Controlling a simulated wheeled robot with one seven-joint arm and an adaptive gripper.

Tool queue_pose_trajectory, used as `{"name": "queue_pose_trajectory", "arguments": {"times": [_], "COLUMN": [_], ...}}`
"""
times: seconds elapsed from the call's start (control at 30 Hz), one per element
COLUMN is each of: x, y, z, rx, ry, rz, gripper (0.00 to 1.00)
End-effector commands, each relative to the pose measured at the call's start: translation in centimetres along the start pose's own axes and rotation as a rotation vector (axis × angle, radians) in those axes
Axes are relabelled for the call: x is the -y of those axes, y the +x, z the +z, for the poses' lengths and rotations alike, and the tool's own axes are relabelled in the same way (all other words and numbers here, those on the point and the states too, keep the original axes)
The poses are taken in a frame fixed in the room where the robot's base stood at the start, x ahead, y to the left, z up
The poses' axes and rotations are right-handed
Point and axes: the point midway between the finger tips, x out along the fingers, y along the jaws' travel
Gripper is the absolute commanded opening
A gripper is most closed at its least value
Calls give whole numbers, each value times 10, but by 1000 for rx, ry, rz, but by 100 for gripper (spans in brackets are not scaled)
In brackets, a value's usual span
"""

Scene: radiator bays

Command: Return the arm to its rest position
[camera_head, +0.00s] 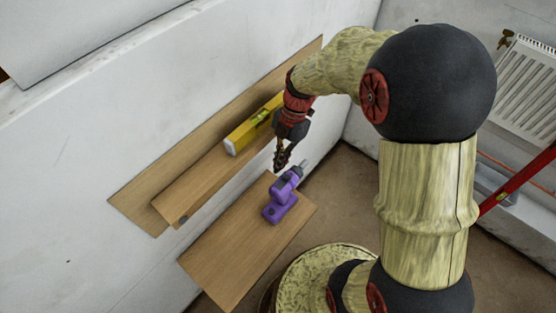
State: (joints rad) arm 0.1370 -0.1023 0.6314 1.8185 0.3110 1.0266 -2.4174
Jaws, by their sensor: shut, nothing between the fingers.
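My arm (425,190) rises at the right and bends over toward the wooden boards by the wall. My gripper (281,157) points downward and is shut, with nothing held. It appears just above or behind the purple drill (279,203); the exact gap cannot be told from this view. The purple drill stands on the lower wooden board (235,258). A yellow spirit level (248,133) lies on the upper wooden shelf (190,195), to the left of my gripper.
A white radiator (525,90) hangs on the wall at the upper right. A red bar (518,180) slants at the right edge, behind my arm. The white wall (70,160) runs along the left. Brown floor (345,200) shows between the lower board and my arm.

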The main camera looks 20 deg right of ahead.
Motion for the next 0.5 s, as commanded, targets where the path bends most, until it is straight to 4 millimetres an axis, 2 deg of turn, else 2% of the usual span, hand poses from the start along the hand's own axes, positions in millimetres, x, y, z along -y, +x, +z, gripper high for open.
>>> {"name": "queue_pose_trajectory", "arguments": {"times": [0.33,0.5], "x": [0,0], "y": [0,0], "z": [0,2], "rx": [0,6], "ry": [27,255], "rz": [0,2], "gripper": [0,0]}}
